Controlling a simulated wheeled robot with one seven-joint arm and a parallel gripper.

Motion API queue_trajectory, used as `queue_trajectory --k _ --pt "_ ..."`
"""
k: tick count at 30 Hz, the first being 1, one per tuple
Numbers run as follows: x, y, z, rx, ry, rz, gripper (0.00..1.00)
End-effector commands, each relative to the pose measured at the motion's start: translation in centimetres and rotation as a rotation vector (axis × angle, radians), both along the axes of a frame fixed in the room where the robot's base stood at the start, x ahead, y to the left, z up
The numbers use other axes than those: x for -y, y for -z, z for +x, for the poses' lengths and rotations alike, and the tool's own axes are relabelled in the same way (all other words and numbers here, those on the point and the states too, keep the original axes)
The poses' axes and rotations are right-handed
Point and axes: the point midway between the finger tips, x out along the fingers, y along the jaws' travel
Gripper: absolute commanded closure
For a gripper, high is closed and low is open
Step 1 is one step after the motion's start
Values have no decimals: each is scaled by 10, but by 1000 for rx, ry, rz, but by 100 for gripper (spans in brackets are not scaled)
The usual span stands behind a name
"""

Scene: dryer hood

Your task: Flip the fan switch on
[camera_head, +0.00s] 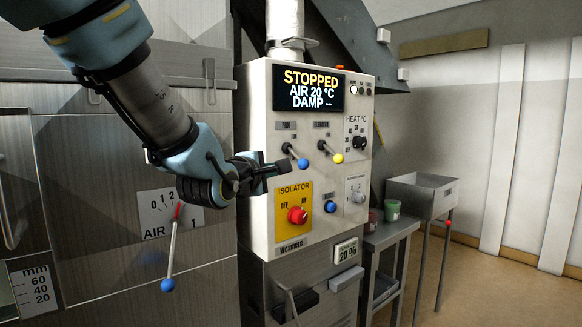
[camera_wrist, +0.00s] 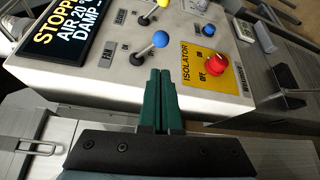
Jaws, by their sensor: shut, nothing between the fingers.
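The fan switch (camera_head: 302,163) is a short metal lever with a blue knob, under the FAN label on the pale control panel (camera_head: 262,225). Its knob points down and to the right in the head view. My gripper (camera_head: 284,167) is shut and empty, its tips just left of the blue knob. In the wrist view, the dark green fingers (camera_wrist: 161,75) are pressed together, with the fan switch's blue knob (camera_wrist: 160,39) just beyond the tips. A small gap shows between them there; contact is not clear. The display (camera_head: 308,89) reads STOPPED, AIR 20 °C, DAMP.
A similar lever with a yellow knob (camera_head: 338,158) is right of the fan switch. The red isolator knob (camera_head: 297,215) on its yellow plate and a blue button (camera_head: 330,206) are below. The air lever (camera_head: 168,285) hangs lower left. A side table (camera_head: 392,232) stands right.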

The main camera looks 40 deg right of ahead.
Motion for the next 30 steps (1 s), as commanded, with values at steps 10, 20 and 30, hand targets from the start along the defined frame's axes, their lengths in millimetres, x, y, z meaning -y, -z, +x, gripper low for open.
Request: queue_trajectory --k 10,20,30 --pt "20 1 10 -1 0 4 100" --pt "69 6 35 0 -1 5 100" --pt "89 10 45 0 -1 4 100"
